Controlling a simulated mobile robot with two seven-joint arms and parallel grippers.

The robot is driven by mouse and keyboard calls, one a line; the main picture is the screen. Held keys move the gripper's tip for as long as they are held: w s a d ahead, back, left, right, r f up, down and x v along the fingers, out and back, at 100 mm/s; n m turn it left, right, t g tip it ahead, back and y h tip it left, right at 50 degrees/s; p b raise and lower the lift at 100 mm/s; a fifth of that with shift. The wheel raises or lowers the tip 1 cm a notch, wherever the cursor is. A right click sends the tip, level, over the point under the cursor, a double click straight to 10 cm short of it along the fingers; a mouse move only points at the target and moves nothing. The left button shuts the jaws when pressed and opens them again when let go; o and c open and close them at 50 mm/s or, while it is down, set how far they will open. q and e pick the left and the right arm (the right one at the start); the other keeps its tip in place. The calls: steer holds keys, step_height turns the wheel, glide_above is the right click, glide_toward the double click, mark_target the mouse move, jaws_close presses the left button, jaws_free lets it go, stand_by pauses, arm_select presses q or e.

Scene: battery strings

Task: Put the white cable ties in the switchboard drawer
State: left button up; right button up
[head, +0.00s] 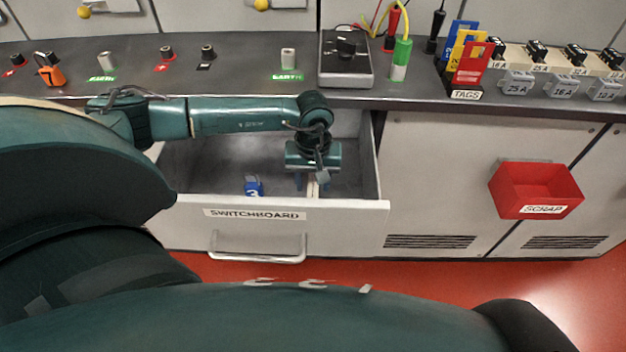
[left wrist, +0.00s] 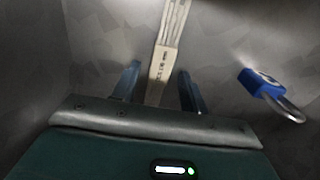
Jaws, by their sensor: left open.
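The switchboard drawer (head: 290,211) is pulled open under the bench, with a label on its front. My left gripper (head: 312,186) reaches down into the drawer, near its right side. In the left wrist view the white cable ties (left wrist: 168,50) are a bundle with a printed band, lying between and beyond the two open fingers (left wrist: 158,88). The fingers stand apart on either side of the bundle. In the head view only a small pale part of the ties (head: 312,188) shows below the gripper. My right gripper is not in view.
A blue padlock (head: 253,187) lies in the drawer left of the gripper; it also shows in the left wrist view (left wrist: 262,84). A red scrap bin (head: 536,190) hangs on the cabinet to the right. A tester box (head: 345,62), tags and plugs stand on the bench above.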

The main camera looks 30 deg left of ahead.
arm_select(q)
step_height(320, 180, up, 12)
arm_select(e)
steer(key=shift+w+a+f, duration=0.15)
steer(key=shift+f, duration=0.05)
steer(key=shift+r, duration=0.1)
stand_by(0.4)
